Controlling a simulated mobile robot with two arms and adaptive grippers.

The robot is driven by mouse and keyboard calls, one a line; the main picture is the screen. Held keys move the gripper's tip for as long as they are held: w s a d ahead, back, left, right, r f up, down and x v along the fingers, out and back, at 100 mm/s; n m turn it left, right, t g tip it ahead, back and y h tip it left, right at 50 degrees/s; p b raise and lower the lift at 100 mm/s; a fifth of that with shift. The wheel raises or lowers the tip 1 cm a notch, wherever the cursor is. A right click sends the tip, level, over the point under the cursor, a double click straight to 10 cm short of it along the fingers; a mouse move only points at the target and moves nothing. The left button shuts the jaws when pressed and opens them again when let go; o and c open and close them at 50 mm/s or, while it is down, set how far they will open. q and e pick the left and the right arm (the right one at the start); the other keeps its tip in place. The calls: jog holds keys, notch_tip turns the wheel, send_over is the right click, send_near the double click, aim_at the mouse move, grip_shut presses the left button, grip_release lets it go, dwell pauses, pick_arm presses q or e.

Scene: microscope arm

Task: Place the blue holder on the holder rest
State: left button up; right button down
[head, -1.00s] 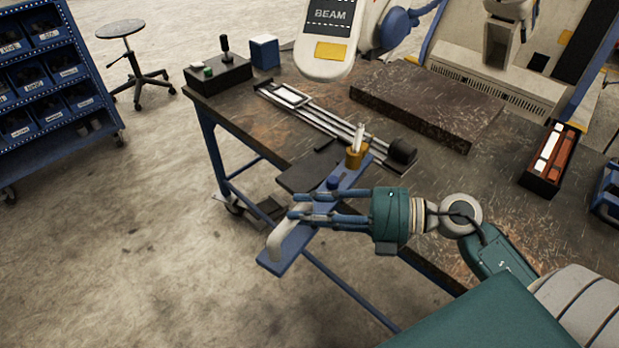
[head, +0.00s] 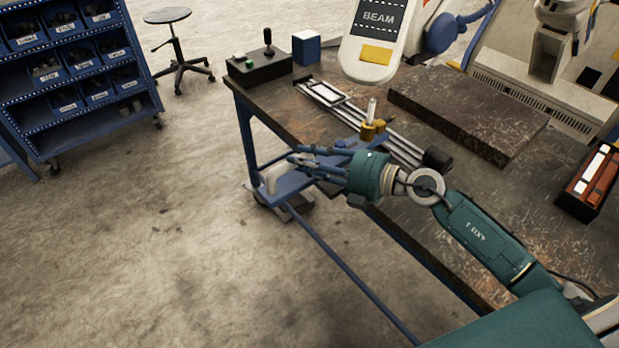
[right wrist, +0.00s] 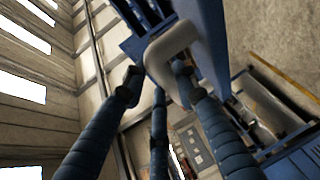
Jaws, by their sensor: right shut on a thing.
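The blue holder (head: 290,186) is a long flat blue plate with a pale curved handle (head: 270,179) at its near end. A brass cup with a white tube (head: 371,127) shows at its far end. My right gripper (head: 293,160) is shut on the handle and holds the holder over the table's left edge. In the right wrist view the blue fingers (right wrist: 155,75) are around the pale handle (right wrist: 175,45), with the blue plate (right wrist: 208,50) beyond. My gripper and wrist hide part of the plate. I cannot tell for sure which part is the holder rest. My left gripper is out of view.
A metal rail (head: 395,147) with a black end block (head: 437,158) lies on the dark worktable (head: 470,215). A stone slab (head: 465,110), a button box (head: 262,68) and a BEAM panel (head: 376,35) stand behind. A tray of coloured bars (head: 593,178) is at right.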

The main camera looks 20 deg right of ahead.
aim_at(306, 179)
jog(key=shift+w+f+b, duration=0.1)
jog(key=shift+f+b, duration=0.5)
jog(key=shift+f, duration=1.7)
jog(key=c, duration=1.4)
grip_release()
jog(key=shift+f, duration=0.25)
jog(key=shift+o, duration=0.2)
jog(key=shift+r, duration=0.2)
jog(key=b+v, duration=0.2)
jog(key=v, duration=1)
